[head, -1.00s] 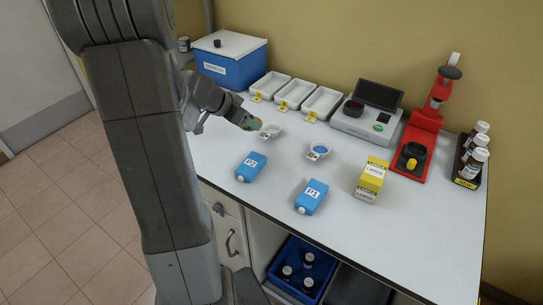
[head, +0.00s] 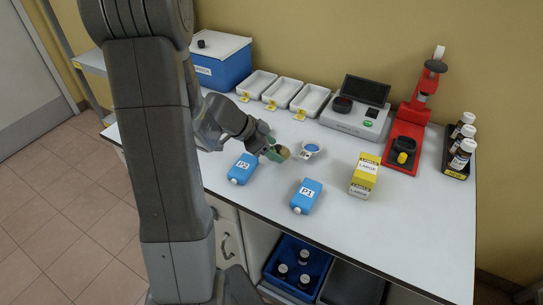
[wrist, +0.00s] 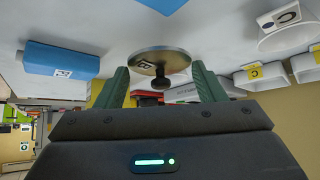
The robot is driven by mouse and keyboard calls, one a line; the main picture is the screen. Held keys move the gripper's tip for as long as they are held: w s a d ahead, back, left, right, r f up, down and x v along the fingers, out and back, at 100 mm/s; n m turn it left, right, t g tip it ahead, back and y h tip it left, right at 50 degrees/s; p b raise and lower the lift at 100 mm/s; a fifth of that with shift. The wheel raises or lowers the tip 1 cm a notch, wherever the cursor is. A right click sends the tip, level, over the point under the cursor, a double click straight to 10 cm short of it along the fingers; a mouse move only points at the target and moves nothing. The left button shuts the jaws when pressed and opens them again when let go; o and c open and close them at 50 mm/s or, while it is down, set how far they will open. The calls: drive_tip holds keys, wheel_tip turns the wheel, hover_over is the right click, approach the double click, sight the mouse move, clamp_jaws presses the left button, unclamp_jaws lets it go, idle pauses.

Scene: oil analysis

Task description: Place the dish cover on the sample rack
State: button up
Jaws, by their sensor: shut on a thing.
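My gripper (head: 274,152) is in front of the left side of the bench, above its surface. In the wrist view, its green fingers (wrist: 162,84) are shut on the dish cover (wrist: 160,57), a round metallic disc with a black knob and a small tag. The cover shows as a small tan shape in the head view (head: 284,152). No object is clearly marked as the sample rack; a dark rack holding several bottles (head: 456,174) stands at the far right.
White trays (head: 284,92), a scale (head: 352,120) and a red stand (head: 405,140) line the back. A grey shelf (head: 88,62) shows at left.

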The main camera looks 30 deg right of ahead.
sight(272, 164)
drive_tip(key=shift+f, duration=1.9)
drive_tip(key=shift+f, duration=0.15)
drive_tip(key=o, duration=1.1)
drive_tip(key=shift+c, duration=0.2)
